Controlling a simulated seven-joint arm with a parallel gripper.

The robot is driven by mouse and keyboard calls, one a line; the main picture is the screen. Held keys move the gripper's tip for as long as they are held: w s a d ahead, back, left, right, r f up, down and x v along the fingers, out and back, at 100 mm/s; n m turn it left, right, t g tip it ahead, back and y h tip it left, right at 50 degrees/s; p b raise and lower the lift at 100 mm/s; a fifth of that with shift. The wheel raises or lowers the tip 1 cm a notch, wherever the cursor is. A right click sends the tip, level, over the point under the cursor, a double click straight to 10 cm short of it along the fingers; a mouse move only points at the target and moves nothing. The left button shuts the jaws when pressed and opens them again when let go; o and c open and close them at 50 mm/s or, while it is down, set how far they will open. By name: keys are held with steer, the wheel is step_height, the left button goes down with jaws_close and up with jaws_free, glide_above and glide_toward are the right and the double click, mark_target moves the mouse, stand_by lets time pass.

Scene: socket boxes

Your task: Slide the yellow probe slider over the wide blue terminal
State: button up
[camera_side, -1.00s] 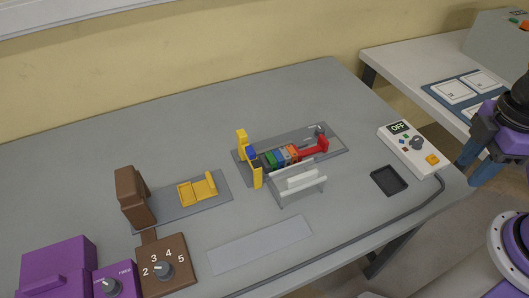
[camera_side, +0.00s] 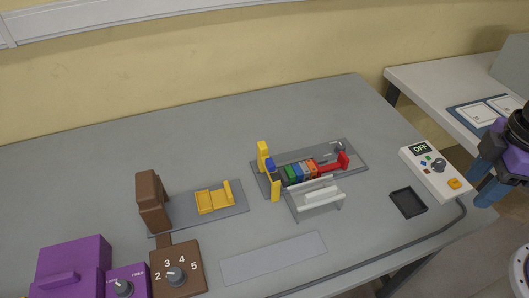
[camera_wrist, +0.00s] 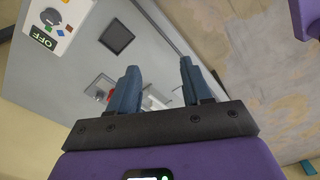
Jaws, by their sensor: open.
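A row of coloured terminals (camera_side: 300,172) sits on a grey base plate at the centre right in the side view. A blue block (camera_side: 270,164) is at its left end; a second, smaller blue one is within the row. Which is the wide one is hard to tell. A yellow piece (camera_side: 263,155), apparently the probe slider, stands at the left end, with yellow uprights behind and in front of the row. A red handle (camera_side: 342,161) is at the right end. My gripper (camera_side: 487,192) is at the right edge, far from the row. In the wrist view it (camera_wrist: 158,85) is open and empty.
A white control box marked OFF (camera_side: 432,170) and a dark square tray (camera_side: 408,202) lie right of the row. A clear-and-white rack (camera_side: 316,197) stands in front. A yellow cradle (camera_side: 214,198), brown block (camera_side: 151,200) and purple box (camera_side: 73,267) are left.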

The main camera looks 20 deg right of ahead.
steer(key=w+a+r+m+t, duration=0.15)
steer(key=w+a+m, duration=0.35)
steer(key=w+a, duration=1)
steer(key=m+t, duration=0.3)
steer(key=m, duration=0.4)
glide_toward(263, 145)
steer(key=x, duration=1.2)
steer(key=shift+w+f, duration=0.1)
steer(key=shift+f, duration=0.1)
